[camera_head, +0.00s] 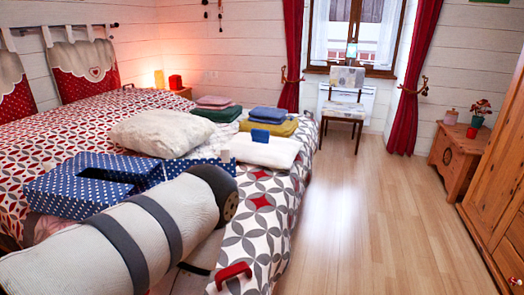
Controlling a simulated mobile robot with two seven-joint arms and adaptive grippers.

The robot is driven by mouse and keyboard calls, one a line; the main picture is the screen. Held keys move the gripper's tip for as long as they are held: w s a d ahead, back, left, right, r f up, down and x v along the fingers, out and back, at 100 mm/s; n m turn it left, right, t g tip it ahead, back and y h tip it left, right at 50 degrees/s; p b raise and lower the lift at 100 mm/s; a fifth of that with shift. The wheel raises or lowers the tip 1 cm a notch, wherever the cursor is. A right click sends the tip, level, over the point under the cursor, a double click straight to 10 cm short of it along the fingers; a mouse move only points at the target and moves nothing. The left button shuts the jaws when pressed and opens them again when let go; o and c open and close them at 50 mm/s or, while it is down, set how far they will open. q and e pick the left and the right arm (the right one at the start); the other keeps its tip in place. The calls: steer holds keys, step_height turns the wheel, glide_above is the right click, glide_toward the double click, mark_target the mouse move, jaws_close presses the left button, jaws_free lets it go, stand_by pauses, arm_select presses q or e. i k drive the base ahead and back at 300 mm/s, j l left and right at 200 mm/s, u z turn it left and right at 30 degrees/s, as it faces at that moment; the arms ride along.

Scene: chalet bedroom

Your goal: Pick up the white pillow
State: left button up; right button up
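The white pillow (162,132) lies on the patterned bed (262,205), behind a blue box with white dots (85,190). It is cream white, plump and slightly rumpled. Nothing is seen holding the pillow. Neither of my grippers shows in the head view.
A large pale cylinder with grey bands crosses the near left; I cannot tell whether it is mine. Folded cloths (268,127) lie right of the pillow. A red handle (233,273) is near the bed's front. The wooden floor (370,215) at right is clear.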

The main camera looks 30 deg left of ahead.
mark_target(257, 147)
steer(key=i+l+u, duration=0.35)
steer(key=i+l, duration=0.25)
steer(key=l, duration=0.25)
steer(key=i+l+u, duration=0.2)
steer(key=l, duration=0.25)
steer(key=i, duration=0.1)
